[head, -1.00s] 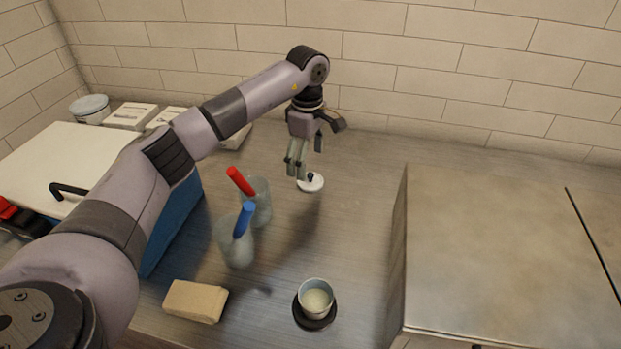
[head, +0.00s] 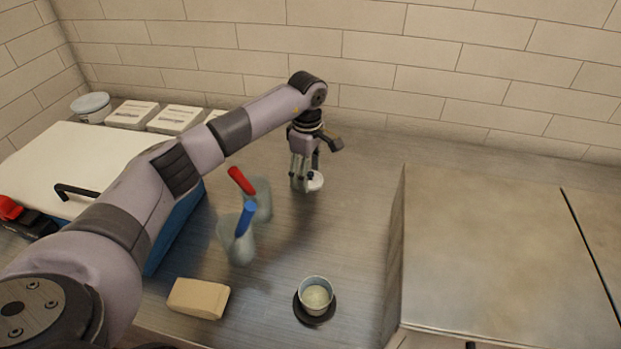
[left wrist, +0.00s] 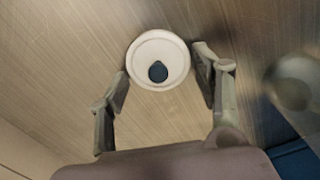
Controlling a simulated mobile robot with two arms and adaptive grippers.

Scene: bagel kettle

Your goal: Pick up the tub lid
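The tub lid (head: 316,183) is a small white disc with a dark knob, lying on the counter towards the back wall. My left gripper (head: 304,178) is low over the counter right at the lid and hides part of its left side. In the left wrist view the lid (left wrist: 158,52) lies just ahead of and between the spread fingertips of the left gripper (left wrist: 163,68). The fingers are open with nothing held, and the knob (left wrist: 158,72) shows between them. I cannot tell whether the fingers touch the lid. My right gripper is out of view.
Two clear containers stand left of the gripper, one with a red handle (head: 241,181), one with a blue handle (head: 244,219). A cup (head: 316,292) sits on a dark coaster in front, beside a tan block (head: 198,298). A large metal box (head: 500,260) stands right.

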